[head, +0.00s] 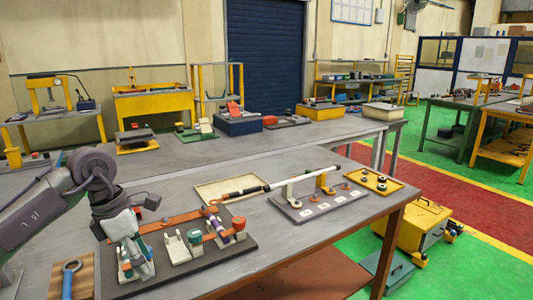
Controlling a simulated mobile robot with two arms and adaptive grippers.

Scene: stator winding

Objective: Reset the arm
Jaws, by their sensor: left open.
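My left arm comes in from the left, and my left gripper (136,262) points down at the left end of a dark base plate (215,257) on the near bench. The gripper is open. Its fingertips are small and partly merge with the parts behind them, so I cannot tell whether they touch anything. The plate carries white holders, red-topped posts (239,224) and an orange-brown bar (172,221). My right gripper is not in view.
A grey board with upright holders (318,203) and a white rod stands to the right, beside a yellow tray (374,181). A wooden board with a blue ring-ended tool (70,278) lies at the near left. The bench's front right (330,235) is clear.

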